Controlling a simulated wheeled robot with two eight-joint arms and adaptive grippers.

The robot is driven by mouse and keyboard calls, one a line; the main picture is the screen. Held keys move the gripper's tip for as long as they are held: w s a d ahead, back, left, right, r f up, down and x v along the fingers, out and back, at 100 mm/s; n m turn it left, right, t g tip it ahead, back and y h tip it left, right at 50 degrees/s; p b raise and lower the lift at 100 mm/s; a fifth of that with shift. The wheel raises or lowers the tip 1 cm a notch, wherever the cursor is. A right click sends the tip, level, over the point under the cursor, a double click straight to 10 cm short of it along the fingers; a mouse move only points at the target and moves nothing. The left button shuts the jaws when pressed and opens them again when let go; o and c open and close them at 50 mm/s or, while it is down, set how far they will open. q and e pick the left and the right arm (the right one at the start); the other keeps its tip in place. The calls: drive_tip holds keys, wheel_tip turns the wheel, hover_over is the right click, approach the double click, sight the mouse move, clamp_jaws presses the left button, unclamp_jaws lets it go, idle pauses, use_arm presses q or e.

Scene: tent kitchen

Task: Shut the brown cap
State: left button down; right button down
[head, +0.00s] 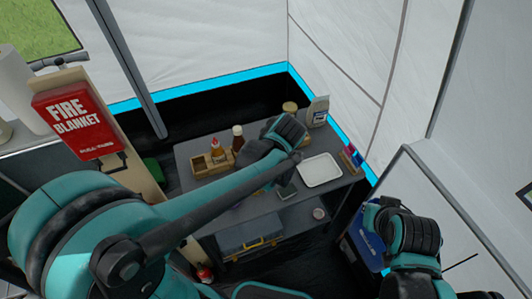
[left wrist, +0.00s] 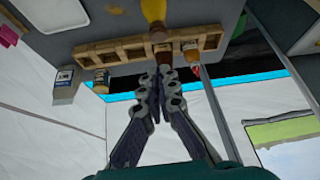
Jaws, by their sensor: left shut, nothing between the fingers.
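My left gripper (left wrist: 161,72) is shut and empty, its fingertips together in front of a wooden rack (left wrist: 120,50) in the left wrist view. Just beyond the tips is a small brown piece (left wrist: 163,50); I cannot tell whether it is the brown cap or whether the tips touch it. A yellow bottle (left wrist: 153,9) with a dark lower part shows above it. In the head view the rack (head: 199,166) holds a red-and-yellow bottle (head: 217,149), with a dark bottle with a pale top (head: 238,137) beside it. My right gripper (head: 376,216) is low at right, fingers unclear.
The grey table (head: 265,211) carries a white tray (head: 320,171), a jar (head: 289,108) and a white carton (head: 318,110) at its back. A blue toolbox (head: 249,233) is on the shelf below. A red fire-blanket box (head: 79,119) stands at left.

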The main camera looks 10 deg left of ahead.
use_arm(q)
drive_tip(key=b+x, duration=0.2)
drive_tip(key=x, duration=0.7)
drive_tip(key=shift+f, duration=0.1)
drive_tip(key=shift+s+d+f+b, duration=0.15)
drive_tip(key=shift+f, duration=0.4)
drive_tip(key=shift+s+d+f+b, duration=0.1)
drive_tip(key=shift+s+f, duration=0.05)
drive_tip(key=shift+f, duration=0.4)
drive_tip(key=shift+s+d+f+b, duration=0.15)
drive_tip(key=shift+s+f, duration=0.05)
drive_tip(key=shift+f, duration=0.35)
drive_tip(key=b, duration=0.1)
drive_tip(key=f+b, duration=0.1)
drive_tip(key=s+f+b, duration=0.1)
drive_tip(key=shift+d+f, duration=0.2)
drive_tip(key=shift+d, duration=0.2)
drive_tip(key=shift+w, duration=0.1)
